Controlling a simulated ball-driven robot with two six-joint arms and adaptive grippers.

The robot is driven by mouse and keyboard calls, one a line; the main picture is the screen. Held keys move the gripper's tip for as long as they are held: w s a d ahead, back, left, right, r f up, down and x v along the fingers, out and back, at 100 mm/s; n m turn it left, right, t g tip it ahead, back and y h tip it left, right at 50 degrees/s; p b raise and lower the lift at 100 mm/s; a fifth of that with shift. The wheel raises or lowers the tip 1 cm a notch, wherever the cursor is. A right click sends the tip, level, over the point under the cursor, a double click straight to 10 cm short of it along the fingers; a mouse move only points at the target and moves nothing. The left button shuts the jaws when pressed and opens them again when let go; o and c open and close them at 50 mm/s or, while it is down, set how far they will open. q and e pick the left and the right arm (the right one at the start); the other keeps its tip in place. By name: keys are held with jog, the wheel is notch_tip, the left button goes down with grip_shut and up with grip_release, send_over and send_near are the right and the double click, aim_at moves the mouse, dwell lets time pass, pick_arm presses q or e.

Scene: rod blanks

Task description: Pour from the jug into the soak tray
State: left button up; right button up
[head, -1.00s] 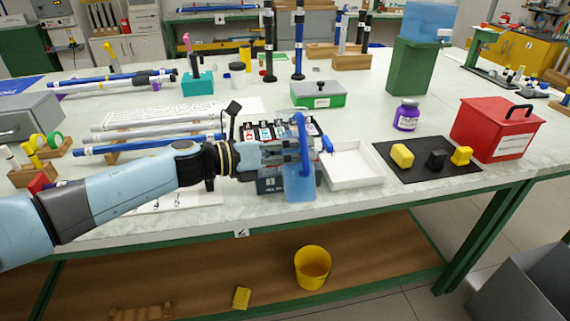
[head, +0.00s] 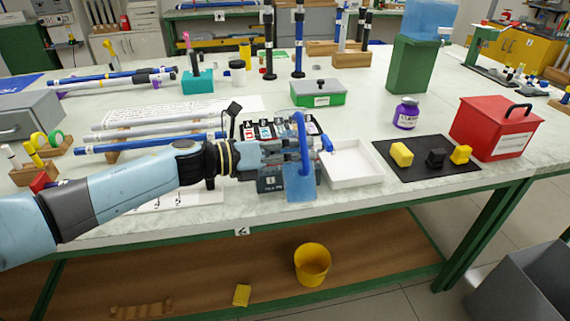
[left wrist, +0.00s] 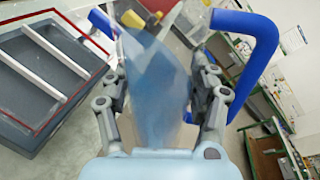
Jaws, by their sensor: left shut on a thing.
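The jug (head: 299,184) is a translucent blue vessel with a solid blue bar-like handle. My left gripper (head: 292,160) is shut on it at the front edge of the table. In the left wrist view the jug (left wrist: 158,90) sits between the two fingers. I cannot tell its exact tilt or how much liquid it holds. The soak tray (head: 271,185) is a dark grey box with lettering on its front, just behind and left of the jug and partly hidden by my gripper. In the left wrist view the tray (left wrist: 25,110) shows a red line and white bars inside. My right gripper is not in view.
A white shallow tray (head: 377,174) stands right of the jug. Beyond it are a black mat (head: 420,178) with small blocks and a red box (head: 480,138). A yellow bucket (head: 312,266) stands on the shelf below.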

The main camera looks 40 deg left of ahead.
pick_arm(q)
jog(key=shift+r, duration=0.1)
jog(key=shift+d+n+p, duration=0.1)
jog(key=shift+n+p, duration=0.2)
jog(key=shift+p, duration=0.15)
dwell(0.5)
jog(key=shift+s+n+p, duration=0.1)
jog(key=shift+n+p, duration=0.2)
jog(key=shift+p, duration=0.05)
jog(key=shift+d, duration=0.1)
dwell(0.3)
jog(key=shift+n+g+p, duration=0.3)
jog(key=shift+s+d+f+n+p, duration=0.1)
jog(key=shift+f+n+p, duration=0.3)
jog(key=shift+n+p, duration=0.15)
dwell(1.5)
jog(key=shift+f+n+g+h, duration=0.15)
jog(key=shift+n+g+h, duration=0.1)
jog(key=shift+g+h, duration=0.05)
